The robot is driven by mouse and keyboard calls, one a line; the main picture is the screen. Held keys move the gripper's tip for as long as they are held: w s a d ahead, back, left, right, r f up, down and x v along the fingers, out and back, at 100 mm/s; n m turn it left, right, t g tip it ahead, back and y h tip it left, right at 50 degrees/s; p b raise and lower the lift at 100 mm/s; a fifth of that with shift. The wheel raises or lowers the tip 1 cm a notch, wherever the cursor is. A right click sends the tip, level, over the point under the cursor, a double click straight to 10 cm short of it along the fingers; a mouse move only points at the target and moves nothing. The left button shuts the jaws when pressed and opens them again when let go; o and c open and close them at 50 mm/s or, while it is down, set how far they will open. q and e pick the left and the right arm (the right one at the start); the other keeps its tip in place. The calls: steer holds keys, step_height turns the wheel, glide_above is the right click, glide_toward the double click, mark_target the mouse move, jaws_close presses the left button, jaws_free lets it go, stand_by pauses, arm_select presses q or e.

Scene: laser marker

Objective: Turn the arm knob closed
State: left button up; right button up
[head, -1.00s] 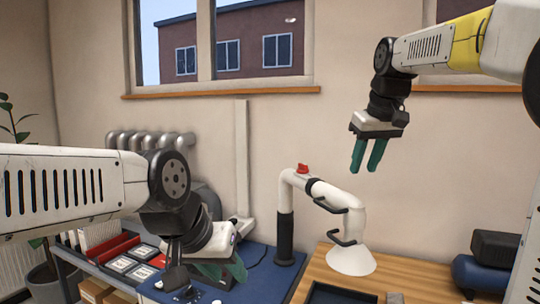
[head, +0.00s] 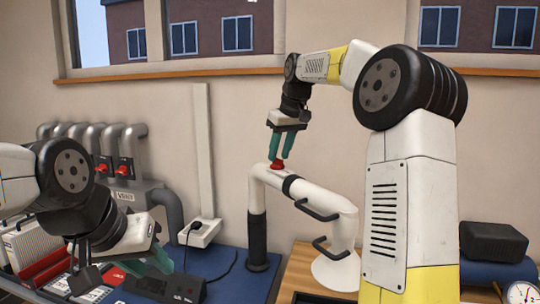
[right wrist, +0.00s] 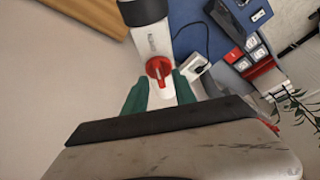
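The red arm knob (head: 277,164) sits on top of the white fume arm (head: 315,197), near its upper bend. In the right wrist view the knob (right wrist: 158,68) is round with a raised bar that lies roughly along the white tube. My right gripper (head: 282,147) points down just above the knob. Its green fingers are apart and empty; in the right wrist view the fingertips (right wrist: 160,88) lie either side of the tube, close to the knob. I cannot tell whether they touch it. My left gripper (head: 148,264) is low at the left, its green fingers apart, holding nothing visible.
The fume arm has black handles and a white hood (head: 335,270) over the wooden bench. A black box (head: 493,242) stands at the right. A white power socket (head: 204,232) and grey pipes with red valves (head: 125,167) are at the left.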

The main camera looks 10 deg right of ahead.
steer(key=shift+w+a+f, duration=0.1)
steer(key=shift+w+f, duration=0.1)
steer(key=shift+f, duration=0.35)
steer(key=shift+c, duration=0.2)
jaws_close()
